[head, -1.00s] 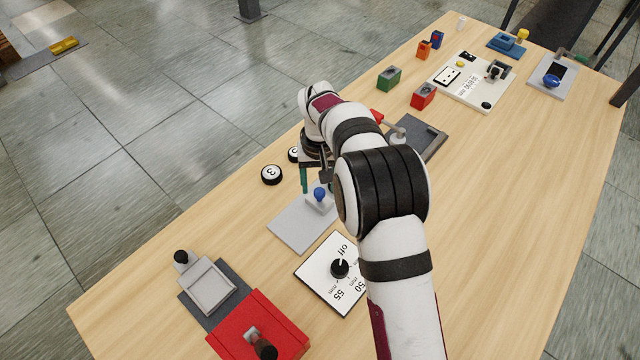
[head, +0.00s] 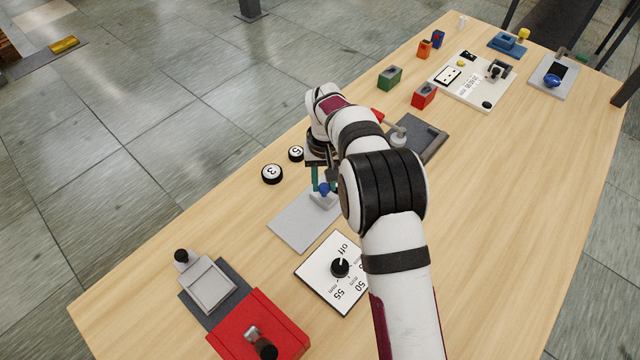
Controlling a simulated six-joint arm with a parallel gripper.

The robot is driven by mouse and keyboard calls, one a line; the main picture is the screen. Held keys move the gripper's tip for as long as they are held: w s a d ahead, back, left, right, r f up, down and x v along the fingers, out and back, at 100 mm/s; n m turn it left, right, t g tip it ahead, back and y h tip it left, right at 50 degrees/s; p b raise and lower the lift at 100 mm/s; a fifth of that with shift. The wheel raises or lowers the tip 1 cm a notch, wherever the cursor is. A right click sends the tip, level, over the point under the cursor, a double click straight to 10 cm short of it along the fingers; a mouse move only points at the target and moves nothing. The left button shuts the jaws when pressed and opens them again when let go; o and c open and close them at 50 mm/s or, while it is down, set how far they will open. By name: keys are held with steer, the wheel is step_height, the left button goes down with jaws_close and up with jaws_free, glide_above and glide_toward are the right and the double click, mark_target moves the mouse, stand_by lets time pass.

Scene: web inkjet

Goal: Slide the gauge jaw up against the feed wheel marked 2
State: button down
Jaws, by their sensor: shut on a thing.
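A pale grey plate (head: 296,225) lies on the table and carries a small light block with a blue knob (head: 324,189), which looks like the gauge jaw. My gripper (head: 323,185) points down at it, its teal fingers shut on the blue knob. Black wheels with white faces stand beyond the plate, one marked 3 (head: 271,174) and one that looks marked 5 (head: 296,153). I see no wheel marked 2; my arm hides part of the plate's right side, so I cannot tell whether one is there.
A white dial card (head: 328,285) with a black knob lies just in front of the plate. A red box (head: 262,330) and a grey tray device (head: 208,286) are at front left. A dark grey fixture (head: 430,140) is behind my arm.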

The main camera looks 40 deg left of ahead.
steer(key=shift+w, duration=1.05)
steer(key=c, duration=0.6)
jaws_free()
steer(key=shift+r, duration=0.1)
step_height(320, 180, up, 16)
steer(key=shift+f, duration=0.2)
